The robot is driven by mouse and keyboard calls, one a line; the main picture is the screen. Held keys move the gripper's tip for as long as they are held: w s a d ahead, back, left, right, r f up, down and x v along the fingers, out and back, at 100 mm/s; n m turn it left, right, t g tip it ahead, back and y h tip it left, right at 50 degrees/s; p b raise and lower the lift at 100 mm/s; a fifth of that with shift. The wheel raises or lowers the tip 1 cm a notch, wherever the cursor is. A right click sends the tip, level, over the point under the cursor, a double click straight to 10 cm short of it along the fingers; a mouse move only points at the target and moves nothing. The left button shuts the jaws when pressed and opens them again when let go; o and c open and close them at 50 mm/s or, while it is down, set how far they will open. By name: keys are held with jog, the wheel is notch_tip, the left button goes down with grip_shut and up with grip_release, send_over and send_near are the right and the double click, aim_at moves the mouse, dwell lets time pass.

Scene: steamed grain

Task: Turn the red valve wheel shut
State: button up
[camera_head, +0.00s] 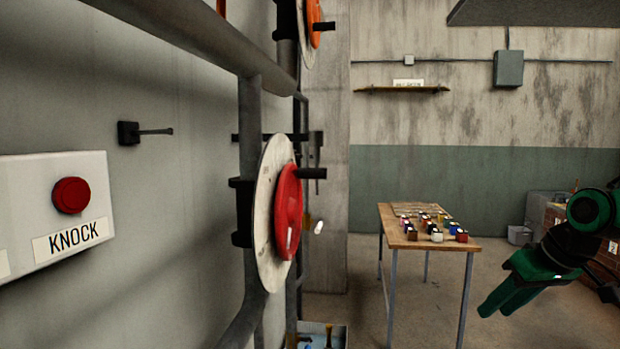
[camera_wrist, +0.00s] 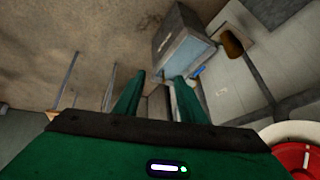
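The red valve wheel (camera_head: 289,212) stands upright, nearly edge-on, in front of a pale round plate (camera_head: 265,240) on the dark pipework at the left wall. A dark handle sticks out to the right from its upper part. In the wrist view, part of the red wheel (camera_wrist: 297,160) shows at the lower right corner. My gripper (camera_head: 498,305) is green, to the right of the wheel and well apart from it, pointing down to the left. In the wrist view, the two fingers of my gripper (camera_wrist: 158,82) are spread with nothing between them.
A KNOCK box (camera_head: 45,215) with a red button hangs on the left wall. An orange wheel (camera_head: 314,22) is higher on the pipes. A table (camera_head: 388,212) with several small coloured items stands behind. Low grey and brick-like objects are at the right.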

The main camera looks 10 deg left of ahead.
jog(key=w+a+r+n+y, duration=0.45)
jog(key=w+a, duration=0.25)
jog(key=a, duration=0.5)
jog(key=n+g+y, duration=0.6)
jog(key=n+y, duration=0.4)
send_near(315, 173)
jog(key=a, duration=1)
jog(key=shift+w+a, duration=0.15)
jog(key=shift+w, duration=0.2)
